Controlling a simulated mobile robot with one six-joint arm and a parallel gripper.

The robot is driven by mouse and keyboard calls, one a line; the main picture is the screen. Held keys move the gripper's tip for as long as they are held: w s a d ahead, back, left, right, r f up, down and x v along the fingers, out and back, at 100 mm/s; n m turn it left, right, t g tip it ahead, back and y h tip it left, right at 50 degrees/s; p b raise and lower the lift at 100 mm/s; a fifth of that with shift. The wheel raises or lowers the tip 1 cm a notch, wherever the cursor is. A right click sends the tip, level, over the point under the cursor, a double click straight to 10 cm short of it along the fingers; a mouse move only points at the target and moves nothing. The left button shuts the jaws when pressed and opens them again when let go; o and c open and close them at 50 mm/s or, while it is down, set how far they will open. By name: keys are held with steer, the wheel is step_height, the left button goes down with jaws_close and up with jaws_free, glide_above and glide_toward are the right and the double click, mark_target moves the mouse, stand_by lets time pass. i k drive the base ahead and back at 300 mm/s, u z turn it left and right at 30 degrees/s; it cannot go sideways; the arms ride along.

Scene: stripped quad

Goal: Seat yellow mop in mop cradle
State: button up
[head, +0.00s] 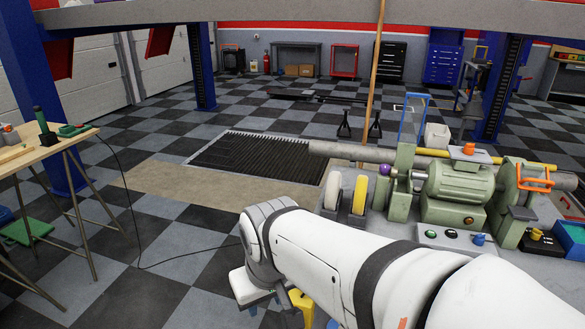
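I cannot surely pick out the yellow mop or the mop cradle. A yellow rod (520,161) shows partly behind the green bench machine at the right; I cannot tell whether it belongs to the mop. A small yellow object (302,308) shows beside my wrist at the bottom, mostly hidden by my arm. My white arm reaches in from the lower right, and its wrist bends down left of the machine bench. My gripper (262,299) is at the lower end of the wrist; its fingers are too hidden to read, and I see nothing clearly held.
A green machine (459,190) with two wheels, a control box (455,238) and a blue tray (570,238) fill the right. A wooden pole (373,70) stands upright behind. A workbench (45,148) is at the left, with a cable on the floor. The checkered floor between is mostly clear.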

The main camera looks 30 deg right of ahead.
mark_target(452, 191)
steer(key=z, duration=0.55)
steer(key=i, duration=0.85)
steer(key=z, duration=0.5)
steer(key=k, duration=0.95)
steer(key=z, duration=0.15)
steer(key=i, duration=0.95)
steer(key=u, duration=0.05)
